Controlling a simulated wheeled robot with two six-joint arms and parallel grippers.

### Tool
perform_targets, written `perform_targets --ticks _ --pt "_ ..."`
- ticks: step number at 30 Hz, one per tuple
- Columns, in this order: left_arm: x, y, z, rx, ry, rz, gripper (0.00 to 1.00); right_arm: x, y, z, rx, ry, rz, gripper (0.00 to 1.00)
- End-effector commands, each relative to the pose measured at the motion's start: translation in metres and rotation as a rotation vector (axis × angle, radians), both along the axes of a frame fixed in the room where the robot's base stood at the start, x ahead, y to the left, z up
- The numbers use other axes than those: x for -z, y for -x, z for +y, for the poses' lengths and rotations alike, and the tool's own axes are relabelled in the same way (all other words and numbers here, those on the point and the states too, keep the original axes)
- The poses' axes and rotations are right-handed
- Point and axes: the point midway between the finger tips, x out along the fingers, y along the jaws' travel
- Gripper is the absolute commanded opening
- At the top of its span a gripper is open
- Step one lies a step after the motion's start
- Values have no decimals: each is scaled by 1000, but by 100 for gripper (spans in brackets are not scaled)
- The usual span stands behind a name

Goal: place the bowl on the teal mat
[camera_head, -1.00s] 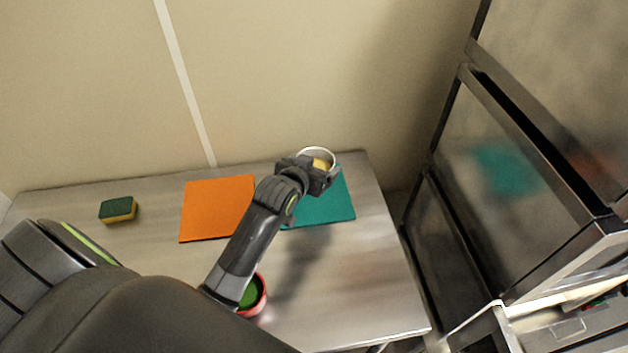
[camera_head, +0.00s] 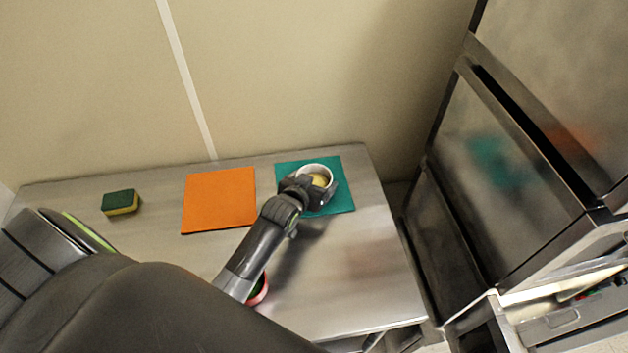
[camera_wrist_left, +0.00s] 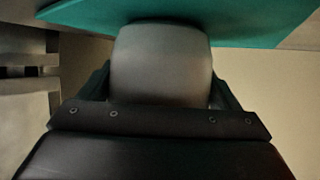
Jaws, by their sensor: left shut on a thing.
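The bowl (camera_head: 316,168) is white-rimmed with something yellowish inside. My left gripper (camera_head: 318,185) is shut on the bowl and holds it over the teal mat (camera_head: 342,202) in the head view. I cannot tell whether the bowl touches the mat. In the left wrist view the bowl's grey side (camera_wrist_left: 160,65) fills the space between the fingers, with the teal mat (camera_wrist_left: 250,20) beyond it. My right gripper is not in view.
An orange mat (camera_head: 218,200) lies left of the teal mat. A green and yellow sponge (camera_head: 121,202) lies farther left. A red-rimmed container (camera_head: 260,291) is partly hidden under my left arm. The steel table (camera_head: 360,275) is clear at front right. A steel cabinet (camera_head: 500,180) stands right.

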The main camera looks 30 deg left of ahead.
Motion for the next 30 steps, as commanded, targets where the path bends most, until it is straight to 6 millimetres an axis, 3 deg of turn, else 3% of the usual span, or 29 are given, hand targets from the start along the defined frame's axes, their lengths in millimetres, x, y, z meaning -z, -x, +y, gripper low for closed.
perform_targets --ticks 4,5,8,17,30 --pt "3 -1 0 0 0 -3 49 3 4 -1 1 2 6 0" --pt "4 0 0 0 0 1 88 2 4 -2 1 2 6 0" --pt "3 0 0 0 0 1 100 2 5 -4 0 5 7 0" --pt "-3 0 0 0 0 -1 100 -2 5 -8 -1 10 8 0" --pt "-24 53 -2 -1 2 0 100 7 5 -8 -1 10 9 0"
